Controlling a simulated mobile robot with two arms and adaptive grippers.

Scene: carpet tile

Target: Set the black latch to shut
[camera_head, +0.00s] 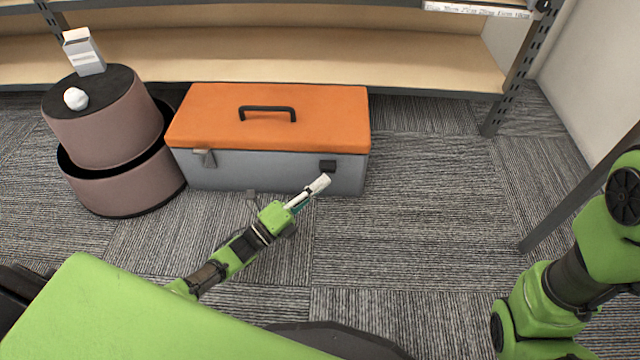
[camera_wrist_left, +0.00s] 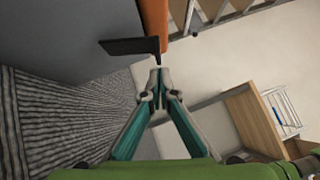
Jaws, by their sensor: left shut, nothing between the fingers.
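The toolbox has an orange lid (camera_head: 340,110) and a grey body (camera_head: 240,174). The black latch (camera_head: 327,166) is on the right of its front, just below the lid. In the left wrist view the black latch (camera_wrist_left: 130,47) stands out from the grey wall beside the orange edge. My left gripper (camera_head: 318,183) is shut and empty, just below and in front of the latch. In the left wrist view its fingertips (camera_wrist_left: 157,72) are close to the latch; I cannot tell whether they touch. My right arm shows at the right edge, but its gripper is out of view.
A grey latch (camera_head: 204,158) is on the left of the toolbox front, and a black handle (camera_head: 267,112) tops the lid. Wooden shelves (camera_head: 300,55) stand behind. Carpet right of the toolbox is clear.

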